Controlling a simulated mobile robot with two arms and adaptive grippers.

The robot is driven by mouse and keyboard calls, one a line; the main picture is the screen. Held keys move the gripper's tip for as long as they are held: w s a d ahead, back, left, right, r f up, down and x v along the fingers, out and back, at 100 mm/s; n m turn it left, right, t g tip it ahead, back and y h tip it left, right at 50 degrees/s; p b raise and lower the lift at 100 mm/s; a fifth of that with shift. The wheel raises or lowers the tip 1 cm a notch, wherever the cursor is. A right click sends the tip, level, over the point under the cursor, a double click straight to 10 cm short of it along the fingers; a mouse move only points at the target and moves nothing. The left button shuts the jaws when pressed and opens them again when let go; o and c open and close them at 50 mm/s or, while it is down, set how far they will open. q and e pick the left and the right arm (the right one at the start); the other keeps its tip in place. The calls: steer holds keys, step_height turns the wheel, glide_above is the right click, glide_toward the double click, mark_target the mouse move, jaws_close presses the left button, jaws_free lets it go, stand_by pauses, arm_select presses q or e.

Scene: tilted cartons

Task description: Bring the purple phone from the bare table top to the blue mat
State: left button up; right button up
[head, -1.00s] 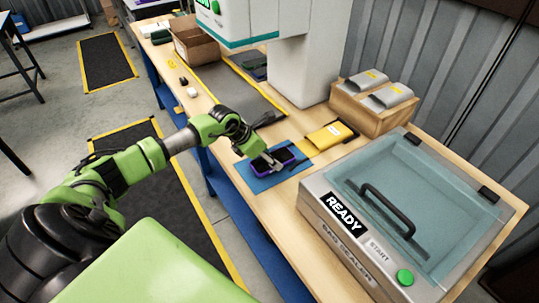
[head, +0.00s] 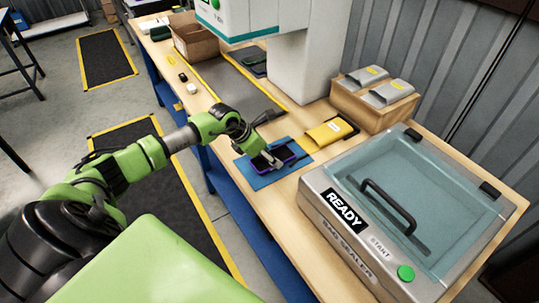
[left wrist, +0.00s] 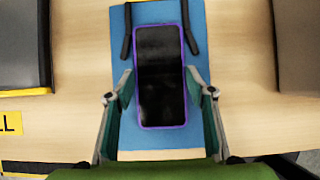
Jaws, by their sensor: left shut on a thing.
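The purple phone (head: 287,154) has a dark screen and a purple rim. It lies flat over the blue mat (head: 267,180), and I cannot tell whether it touches it. In the left wrist view the phone (left wrist: 161,80) is seen from above, over the mat (left wrist: 155,12). My left gripper (head: 269,160) is shut on the phone, with a finger on each long side; it also shows in the left wrist view (left wrist: 160,92). The gripper hides part of the phone in the head view. My right gripper is not in view.
A yellow packet (head: 329,133) lies right beside the mat. The bag sealer (head: 335,232) stands at the front right, and a wooden box (head: 367,113) with grey packs behind it. A white machine column (head: 303,70) rises behind. Small items (head: 186,82) lie at the table's left edge.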

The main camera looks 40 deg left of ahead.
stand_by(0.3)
arm_select(q)
steer(key=o, duration=1.3)
steer(key=shift+c, duration=1.3)
steer(key=shift+r+p, duration=2.25)
steer(key=shift+r, duration=1.25)
steer(key=shift+s+f, duration=0.1)
